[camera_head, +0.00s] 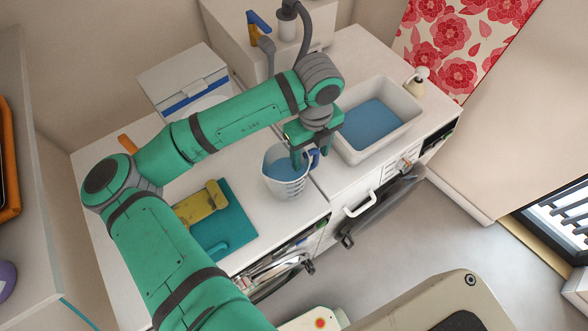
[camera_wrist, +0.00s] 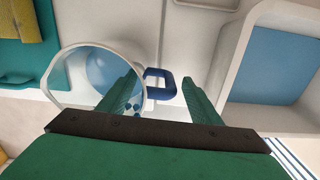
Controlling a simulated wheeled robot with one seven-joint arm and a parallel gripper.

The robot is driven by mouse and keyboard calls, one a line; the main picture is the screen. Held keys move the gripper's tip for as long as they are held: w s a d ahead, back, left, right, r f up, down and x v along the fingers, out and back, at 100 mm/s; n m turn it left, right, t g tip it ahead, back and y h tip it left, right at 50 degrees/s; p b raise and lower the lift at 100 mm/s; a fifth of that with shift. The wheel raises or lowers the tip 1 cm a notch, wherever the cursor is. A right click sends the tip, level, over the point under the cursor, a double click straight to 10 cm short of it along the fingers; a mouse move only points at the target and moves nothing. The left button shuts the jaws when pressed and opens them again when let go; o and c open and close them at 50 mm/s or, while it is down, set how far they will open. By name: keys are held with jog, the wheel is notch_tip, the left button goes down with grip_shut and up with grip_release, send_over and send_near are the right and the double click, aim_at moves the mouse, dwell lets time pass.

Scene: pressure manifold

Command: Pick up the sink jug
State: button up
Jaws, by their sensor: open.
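The jug (camera_head: 287,188) is a clear-white vessel with blue liquid inside and a blue handle (camera_head: 315,158). It stands upright on the white counter, left of the sink basin. In the wrist view, its round rim (camera_wrist: 62,70) is at the left and its blue handle (camera_wrist: 160,84) is at the centre. My gripper (camera_head: 308,156) is open above the jug's handle side. In the wrist view, the handle shows between the two green fingers of my gripper (camera_wrist: 158,78). The left finger overlaps the jug's opening; the right finger is apart from the handle. Contact cannot be told.
The sink basin (camera_head: 406,130) with blue water is close on the right. A teal mat (camera_head: 235,228) with a yellow object (camera_head: 200,204) lies left.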

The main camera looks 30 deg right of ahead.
aim_at(311, 167)
jog(key=shift+s+d+f, duration=0.1)
jog(key=shift+s+f, duration=0.05)
jog(key=shift+f, duration=0.95)
jog(key=shift+s+f, duration=0.1)
jog(key=shift+f, duration=0.95)
jog(key=c, duration=1.4)
grip_shut()
jog(key=shift+r, duration=0.25)
